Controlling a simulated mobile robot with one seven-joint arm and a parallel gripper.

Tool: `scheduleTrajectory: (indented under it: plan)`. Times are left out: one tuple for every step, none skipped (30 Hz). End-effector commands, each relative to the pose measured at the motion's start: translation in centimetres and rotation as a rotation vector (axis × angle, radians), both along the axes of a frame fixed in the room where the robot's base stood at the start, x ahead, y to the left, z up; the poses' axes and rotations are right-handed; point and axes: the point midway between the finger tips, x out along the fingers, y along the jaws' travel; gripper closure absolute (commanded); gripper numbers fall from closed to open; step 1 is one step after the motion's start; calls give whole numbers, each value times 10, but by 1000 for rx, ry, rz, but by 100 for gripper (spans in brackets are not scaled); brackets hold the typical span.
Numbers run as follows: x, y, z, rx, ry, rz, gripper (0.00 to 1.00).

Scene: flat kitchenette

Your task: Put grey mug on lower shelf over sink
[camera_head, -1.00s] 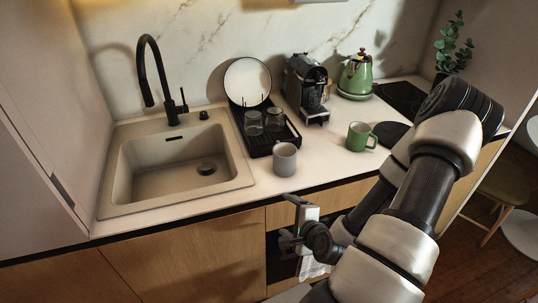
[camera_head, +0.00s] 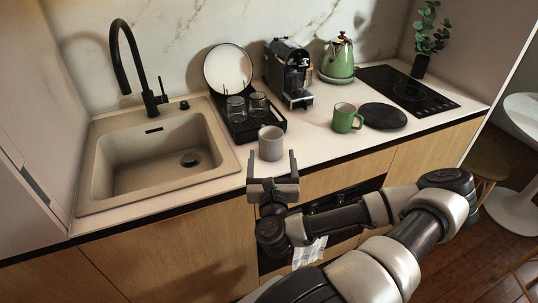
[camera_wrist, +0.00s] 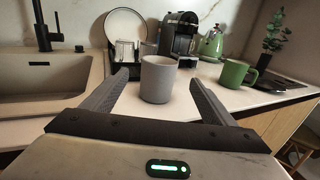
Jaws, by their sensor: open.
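The grey mug (camera_head: 271,143) stands upright on the white counter, right of the sink and in front of the drying tray. In the wrist view the mug (camera_wrist: 158,80) is centred ahead, between the two finger lines. My gripper (camera_head: 273,163) is open and empty at the counter's front edge, just short of the mug, with its fingers pointing at it. In the wrist view the open fingers (camera_wrist: 158,83) frame the mug, and I see no contact. The sink (camera_head: 160,160) is at the left with a black tap (camera_head: 127,60). No shelf over the sink is in view.
A black tray (camera_head: 246,127) with glasses and a white plate (camera_head: 228,68) stands behind the mug. A coffee machine (camera_head: 289,72) stands behind. A green mug (camera_head: 346,118), a black round mat (camera_head: 383,116) and a green kettle (camera_head: 338,57) are to the right.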

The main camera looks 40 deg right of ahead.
Motion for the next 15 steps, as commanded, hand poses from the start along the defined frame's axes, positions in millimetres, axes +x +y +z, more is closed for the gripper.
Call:
scheduleTrajectory:
  plan:
    - [4, -4, -8, -4, -2, 0, 21]
    - [7, -5, -8, -5, -3, 0, 21]
    - [10, -7, -8, -5, -3, 2, 21]
    - [12, -8, -8, -4, -2, 3, 21]
    - [19, -14, -7, -6, -2, 0, 21]
    - [26, -18, -6, -6, -2, 1, 21]
    - [30, -21, -6, -5, -2, 1, 21]
    - [35, -24, -4, -4, -2, 2, 21]
    - [39, -27, 2, -2, 0, 1, 21]
    - [42, -30, 1, -2, 1, 1, 21]
    - [45, -31, 1, -2, 1, 2, 21]
    - [47, -33, 1, -1, 2, 2, 21]
    - [49, -34, 1, -1, 2, 1, 21]
    - [50, -35, 1, 0, 1, 2, 21]
    - [51, -36, 0, 0, 1, 2, 21]
